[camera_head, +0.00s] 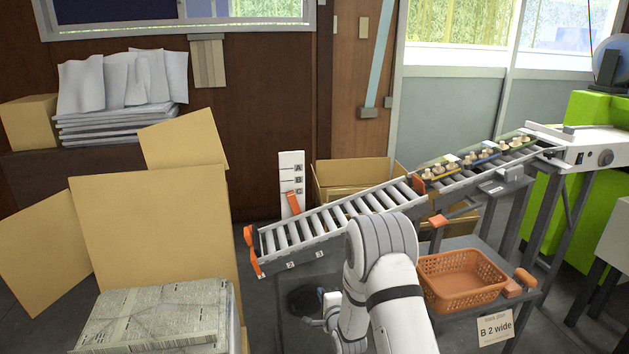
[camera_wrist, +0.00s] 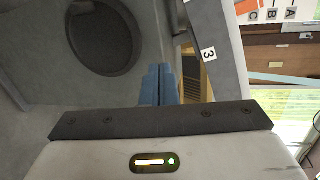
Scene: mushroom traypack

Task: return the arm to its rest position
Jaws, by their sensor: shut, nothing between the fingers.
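My arm reaches down in front of the roller conveyor (camera_head: 330,220) in the head view, folded low at the lower middle. My gripper shows in the wrist view (camera_wrist: 158,72), its two blue-grey fingers together and nothing between them. In the head view the arm's end is small and partly hidden behind my own links. A dark round shape (camera_wrist: 100,40) lies beyond the fingers on a grey surface; a similar dark round thing (camera_head: 305,301) shows left of the arm's end in the head view. The gripper appears apart from the conveyor.
An orange basket (camera_head: 462,281) stands close right of my arm, with a "B 2 wide" card (camera_head: 495,328) below. Packed mushroom trays (camera_head: 487,156) sit on the conveyor's upper part. Large cardboard boxes (camera_head: 150,235) stand at left. A green machine (camera_head: 580,200) stands at right.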

